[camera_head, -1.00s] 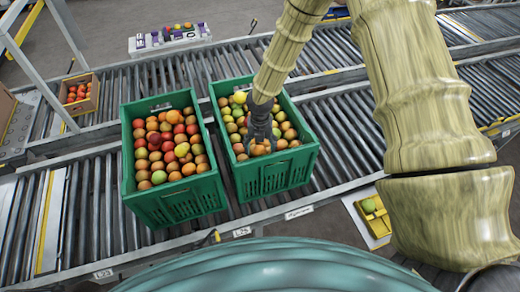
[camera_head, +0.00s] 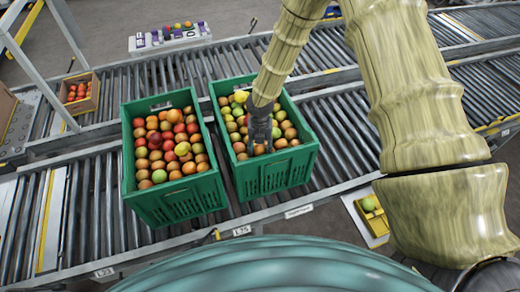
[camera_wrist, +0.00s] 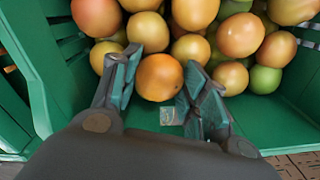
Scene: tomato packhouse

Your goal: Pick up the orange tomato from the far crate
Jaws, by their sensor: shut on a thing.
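My gripper (camera_head: 260,138) reaches down into the right green crate (camera_head: 279,178), near its front part. In the wrist view its two fingers (camera_wrist: 159,85) stand on either side of an orange tomato (camera_wrist: 158,73) and are shut on it. This tomato is more evenly orange than those around it. It lies at the near edge of the pile, and other tomatoes touch or nearly touch it on its far side. In the head view the gripper and arm hide much of the crate's middle, and I cannot single out the held tomato there.
A second green crate (camera_head: 176,207) full of red and orange tomatoes stands close on the left. Both crates stand on a roller conveyor (camera_head: 90,205). A small box of red tomatoes (camera_head: 92,101) is at the far left. A yellow tray (camera_head: 376,225) with a green tomato lies at right.

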